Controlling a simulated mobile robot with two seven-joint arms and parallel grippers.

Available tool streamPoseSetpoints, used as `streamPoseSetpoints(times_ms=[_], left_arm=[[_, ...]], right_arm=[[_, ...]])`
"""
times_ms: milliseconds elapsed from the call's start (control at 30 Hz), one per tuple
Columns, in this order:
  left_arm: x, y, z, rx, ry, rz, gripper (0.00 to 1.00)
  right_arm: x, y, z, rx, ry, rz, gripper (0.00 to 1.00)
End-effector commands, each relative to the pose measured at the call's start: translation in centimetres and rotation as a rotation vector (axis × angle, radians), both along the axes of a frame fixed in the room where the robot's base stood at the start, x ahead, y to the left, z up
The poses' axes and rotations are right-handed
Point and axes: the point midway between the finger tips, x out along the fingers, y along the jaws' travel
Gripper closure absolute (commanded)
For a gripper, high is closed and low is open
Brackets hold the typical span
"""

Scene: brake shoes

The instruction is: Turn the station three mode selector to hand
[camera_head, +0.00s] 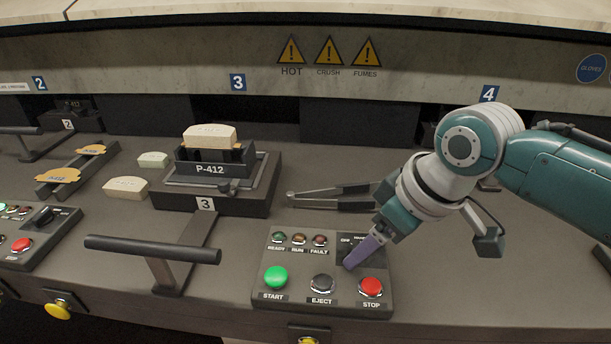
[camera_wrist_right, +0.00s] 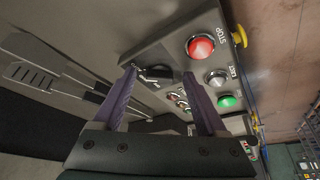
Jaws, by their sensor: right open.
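The station three control panel (camera_head: 262,297) sits on the bench front, below the press marked 3. Its mode selector is mostly hidden behind my right gripper (camera_head: 352,260) in the head view, where only part of its label plate (camera_head: 371,243) shows. In the right wrist view the selector's black knob (camera_wrist_right: 155,73) shows between the purple fingertips of my right gripper (camera_wrist_right: 160,77). The fingers are open, one on each side of the knob; I cannot tell if they touch it. The knob's exact setting is unclear. My left gripper is not in view.
Tongs (camera_head: 335,196) lie behind the panel. A black handle bar (camera_head: 150,249) stands to its left. The press (camera_head: 215,175) holds a pale brake shoe (camera_head: 209,136).

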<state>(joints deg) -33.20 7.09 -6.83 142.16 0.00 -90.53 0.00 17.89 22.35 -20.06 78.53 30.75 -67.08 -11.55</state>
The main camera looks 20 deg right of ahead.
Motion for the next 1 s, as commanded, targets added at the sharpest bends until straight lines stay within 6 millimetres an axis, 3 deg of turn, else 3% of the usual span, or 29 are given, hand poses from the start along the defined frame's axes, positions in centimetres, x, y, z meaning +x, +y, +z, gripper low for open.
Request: streamPoseSetpoints(times_ms=[67, 700, 1000], left_arm=[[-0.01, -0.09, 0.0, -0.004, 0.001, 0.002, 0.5], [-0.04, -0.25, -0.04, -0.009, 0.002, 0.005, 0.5], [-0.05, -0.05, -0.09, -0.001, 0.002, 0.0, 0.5]], right_arm=[[-0.01, 0.0, 0.02, 0.0, 0.0, 0.0, 0.28], [-0.03, -0.04, 0.0, 0.0, 0.001, -0.001, 1.0], [-0.01, -0.08, 0.0, 0.0, 0.001, 0.013, 1.0]])
